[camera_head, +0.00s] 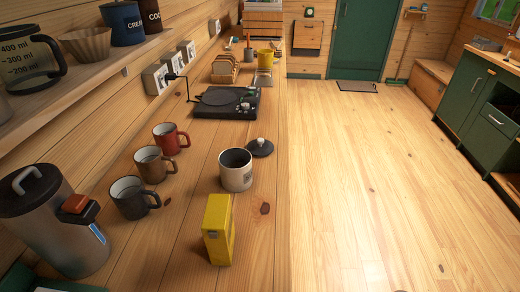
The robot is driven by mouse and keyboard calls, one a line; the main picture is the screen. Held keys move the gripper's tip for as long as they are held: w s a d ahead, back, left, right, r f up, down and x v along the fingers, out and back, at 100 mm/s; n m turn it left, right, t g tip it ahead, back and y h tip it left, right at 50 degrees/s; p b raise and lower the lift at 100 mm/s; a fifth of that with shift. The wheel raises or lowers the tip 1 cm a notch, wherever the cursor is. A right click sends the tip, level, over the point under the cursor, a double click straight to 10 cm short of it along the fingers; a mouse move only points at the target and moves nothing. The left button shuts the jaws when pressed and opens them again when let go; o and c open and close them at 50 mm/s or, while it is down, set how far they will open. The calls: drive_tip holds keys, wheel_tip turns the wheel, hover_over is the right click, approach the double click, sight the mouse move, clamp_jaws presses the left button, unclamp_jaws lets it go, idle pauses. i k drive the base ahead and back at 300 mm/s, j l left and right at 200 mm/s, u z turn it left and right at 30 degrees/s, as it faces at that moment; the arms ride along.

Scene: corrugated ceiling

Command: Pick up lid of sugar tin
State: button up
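A white tin (235,177) with a dark rim and dark inside stands open on the wooden counter. Small markings on its side are too small to read, so I cannot confirm that it is the sugar tin. A round dark lid (266,151) with a pale knob lies on the counter just behind and to the right of the tin, near the counter's right edge. The lid looks flat, with its knob up. My gripper is not in view.
A yellow box (217,232) stands in front of the tin. Grey (130,204), brown (152,170) and red (168,142) mugs stand to the left. A black turntable (226,106) is behind. The wooden floor (350,180) right of the counter is clear.

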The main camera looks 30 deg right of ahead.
sight(260, 147)
drive_tip(key=i+l, duration=0.1)
drive_tip(key=l, duration=0.25)
drive_tip(key=i+l, duration=0.1)
drive_tip(key=l, duration=0.3)
drive_tip(key=i+l, duration=0.1)
drive_tip(key=l, duration=0.25)
drive_tip(key=i+l+u, duration=0.15)
drive_tip(key=l+u, duration=0.3)
drive_tip(key=l, duration=0.45)
drive_tip(key=l+u, duration=0.45)
drive_tip(key=l, duration=0.45)
